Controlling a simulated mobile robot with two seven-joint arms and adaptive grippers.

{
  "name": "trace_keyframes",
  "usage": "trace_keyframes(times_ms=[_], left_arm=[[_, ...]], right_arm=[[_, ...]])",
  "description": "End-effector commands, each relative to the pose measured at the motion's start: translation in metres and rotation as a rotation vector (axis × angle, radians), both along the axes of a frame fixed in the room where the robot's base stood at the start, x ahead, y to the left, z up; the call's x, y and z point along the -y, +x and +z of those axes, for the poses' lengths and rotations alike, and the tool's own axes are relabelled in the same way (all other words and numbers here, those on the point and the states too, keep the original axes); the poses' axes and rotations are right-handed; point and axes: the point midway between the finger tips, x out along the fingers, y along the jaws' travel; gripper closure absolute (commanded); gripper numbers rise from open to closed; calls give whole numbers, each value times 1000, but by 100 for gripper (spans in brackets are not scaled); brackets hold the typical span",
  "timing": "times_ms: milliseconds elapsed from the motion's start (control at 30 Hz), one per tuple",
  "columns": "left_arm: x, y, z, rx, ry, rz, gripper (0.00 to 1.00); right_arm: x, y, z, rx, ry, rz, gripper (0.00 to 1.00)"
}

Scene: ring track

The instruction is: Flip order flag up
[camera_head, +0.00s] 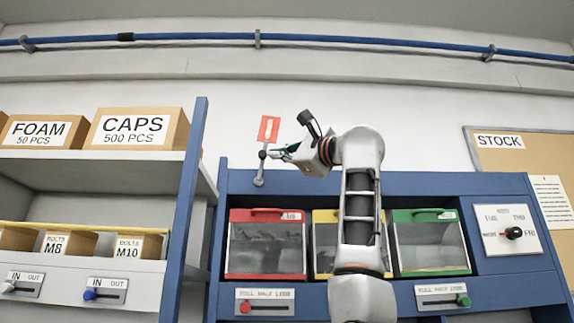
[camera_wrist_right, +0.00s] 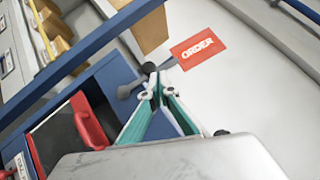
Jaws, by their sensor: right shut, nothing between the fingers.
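The order flag (camera_head: 268,129) is a small red plate above the blue rack. It stands up on a thin grey lever (camera_head: 260,168), leaning slightly right. My right gripper (camera_head: 276,154) is shut and empty, just right of the lever below the flag plate. In the wrist view its fingertips (camera_wrist_right: 153,88) are close to the knob; I cannot tell if they touch. My left gripper is out of view.
Below are clear-fronted bins with red (camera_head: 266,276), yellow and green (camera_head: 436,270) frames. A rotary switch panel (camera_head: 511,231) is at right. A shelf post (camera_head: 188,200) and shelves with boxes (camera_head: 136,129) stand left.

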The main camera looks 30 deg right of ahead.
Motion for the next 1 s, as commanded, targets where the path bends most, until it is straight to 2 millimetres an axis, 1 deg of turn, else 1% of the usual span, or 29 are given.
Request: trace_keyframes(times_ms=[300, 1000], left_arm=[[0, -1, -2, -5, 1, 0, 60], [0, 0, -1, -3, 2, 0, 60]], right_arm=[[-7, 4, 6, 0, 1, 1, 100], [-8, 6, 7, 0, 1, 0, 100]])
